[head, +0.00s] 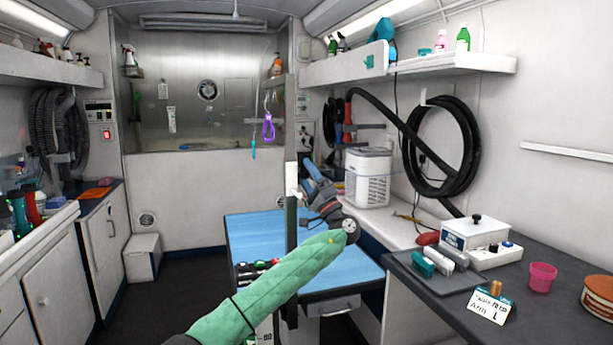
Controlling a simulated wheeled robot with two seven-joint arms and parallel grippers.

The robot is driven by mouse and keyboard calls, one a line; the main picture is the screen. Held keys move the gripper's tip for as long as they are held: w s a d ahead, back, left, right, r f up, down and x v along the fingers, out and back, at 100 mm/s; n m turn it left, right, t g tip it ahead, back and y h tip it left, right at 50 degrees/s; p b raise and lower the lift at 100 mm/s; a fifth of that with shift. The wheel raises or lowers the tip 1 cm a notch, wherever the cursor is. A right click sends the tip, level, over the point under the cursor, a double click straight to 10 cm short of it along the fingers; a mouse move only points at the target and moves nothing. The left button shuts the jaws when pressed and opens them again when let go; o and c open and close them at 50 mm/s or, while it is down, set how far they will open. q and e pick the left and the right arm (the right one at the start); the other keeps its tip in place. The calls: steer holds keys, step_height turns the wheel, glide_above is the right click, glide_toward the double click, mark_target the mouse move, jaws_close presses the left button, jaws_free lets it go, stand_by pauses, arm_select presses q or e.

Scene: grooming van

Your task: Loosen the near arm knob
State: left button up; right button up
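The blue grooming table (262,236) stands mid-view with a dark upright arm post (291,235) at its near side. A pale piece (292,178) shows on the post beside my gripper; I cannot tell if it is the near arm knob or part of its clamp. My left gripper (307,178), at the end of the green-sleeved arm, is close to the right of the post, with its fingers toward it. Whether it touches anything, or is open or shut, is unclear. No knob can be made out clearly. My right gripper is out of view.
The right counter (415,293) holds a white box (475,233), a pink cup (542,277) and a lettered card (490,303). A white canister machine (368,178) stands behind. Dark floor (165,305) is free left of the table.

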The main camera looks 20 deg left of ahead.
arm_select(q)
steer(key=shift+o, duration=0.7)
steer(key=b+v, duration=0.1)
steer(key=v, duration=0.6)
steer(key=shift+d+f, duration=0.2)
steer(key=shift+f, duration=0.15)
